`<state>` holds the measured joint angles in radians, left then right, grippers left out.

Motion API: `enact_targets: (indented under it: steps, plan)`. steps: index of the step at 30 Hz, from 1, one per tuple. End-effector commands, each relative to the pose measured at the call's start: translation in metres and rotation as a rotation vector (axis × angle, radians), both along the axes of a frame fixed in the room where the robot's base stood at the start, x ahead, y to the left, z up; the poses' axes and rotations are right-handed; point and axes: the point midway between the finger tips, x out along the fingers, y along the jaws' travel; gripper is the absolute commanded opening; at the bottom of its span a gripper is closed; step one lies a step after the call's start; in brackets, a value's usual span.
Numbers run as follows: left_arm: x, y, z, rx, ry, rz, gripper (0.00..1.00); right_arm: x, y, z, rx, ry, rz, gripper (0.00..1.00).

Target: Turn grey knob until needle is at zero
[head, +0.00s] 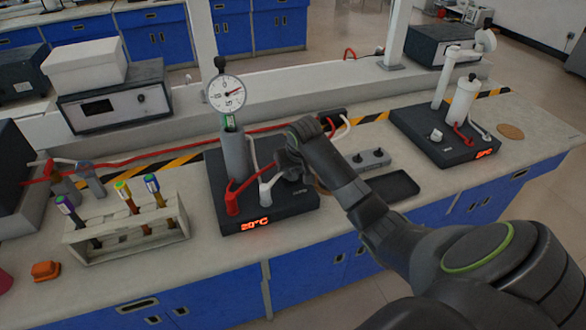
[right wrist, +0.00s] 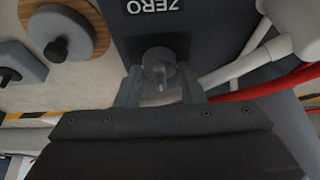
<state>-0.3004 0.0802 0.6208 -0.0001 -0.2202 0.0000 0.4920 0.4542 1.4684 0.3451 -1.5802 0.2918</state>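The dial gauge (head: 226,94) stands upright on a grey cylinder at the back of a dark instrument base (head: 275,209). Its red needle points right and slightly up; the scale is too small to read surely. The grey knob (right wrist: 158,62) shows in the right wrist view beside the word ZERO on the dark base. My right gripper (right wrist: 161,82) has one finger on each side of the knob, close to it; I cannot tell whether they press on it. In the head view my right gripper (head: 288,167) hides the knob. My left gripper is not in view.
A test-tube rack (head: 125,240) stands to the left. Red and white leads plug into the base near my right gripper. A dark tray (head: 392,187) and a grey block with knobs (head: 368,160) lie to the right, with another instrument (head: 430,135) beyond.

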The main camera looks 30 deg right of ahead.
Motion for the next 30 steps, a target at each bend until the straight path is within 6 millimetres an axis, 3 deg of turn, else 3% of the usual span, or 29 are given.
enact_targets:
  steps: [6, 17, 30]
  plan:
    - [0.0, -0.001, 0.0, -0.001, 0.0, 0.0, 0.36, 0.0, 0.0, 0.0, 0.0, 0.0, 0.0, 0.1]
    - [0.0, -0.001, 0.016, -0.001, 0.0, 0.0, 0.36, 0.0, -0.001, 0.004, 0.0, 0.001, 0.085, 0.1]
    - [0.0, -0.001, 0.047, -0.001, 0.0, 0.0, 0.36, 0.0, -0.004, 0.003, 0.0, 0.0, 0.419, 0.1]
